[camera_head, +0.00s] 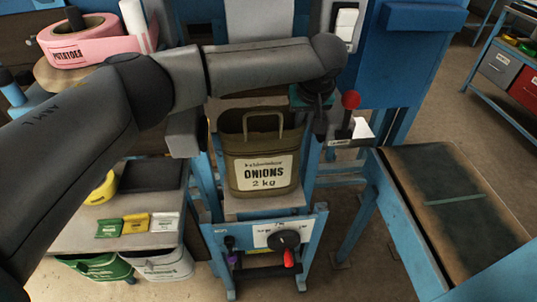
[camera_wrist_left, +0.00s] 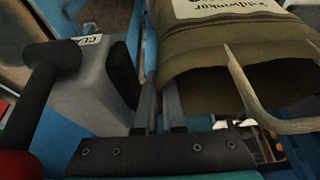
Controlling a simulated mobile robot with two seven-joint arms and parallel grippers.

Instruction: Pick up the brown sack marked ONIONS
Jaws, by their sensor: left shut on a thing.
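The brown sack (camera_head: 262,150), marked "ONIONS 2 kg" on a cream label, stands upright with its top open and pale handles. It is on a small blue-framed stand (camera_head: 262,205). My left gripper (camera_head: 319,135) is at the sack's right upper edge in the head view. My right gripper is not in view.
A red-knobbed lever (camera_head: 350,100) stands just right of my gripper, by a grey block (camera_wrist_left: 80,95). A blue machine rises behind. A dark-topped table (camera_head: 455,225) stands right. A pink roll marked POTATOES (camera_head: 78,40) and a shelf with small packets (camera_head: 136,222) are left.

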